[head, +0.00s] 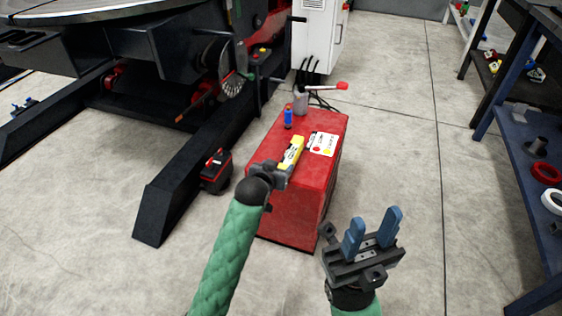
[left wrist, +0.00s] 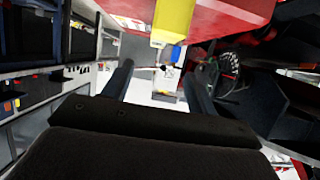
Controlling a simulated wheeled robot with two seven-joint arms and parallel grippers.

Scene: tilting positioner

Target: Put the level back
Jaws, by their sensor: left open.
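The yellow level (head: 291,153) lies on top of the red cabinet (head: 300,215), its near end close to my left gripper. My left gripper (head: 278,172) is at the cabinet's near top edge, open; its fingers are mostly hidden in the head view. In the left wrist view the yellow level (left wrist: 173,22) shows at the top, beyond the two open dark fingers (left wrist: 158,88). I cannot tell whether they touch it. My right gripper (head: 373,218) has blue fingers, open and empty, to the right of the cabinet above the floor.
On the cabinet are a blue item (head: 288,117), a grey cup (head: 300,103) and a label card (head: 323,144). A black positioner frame (head: 185,180) stands left, a red-black case (head: 215,170) beside it. A blue workbench (head: 520,160) stands right. Floor between is clear.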

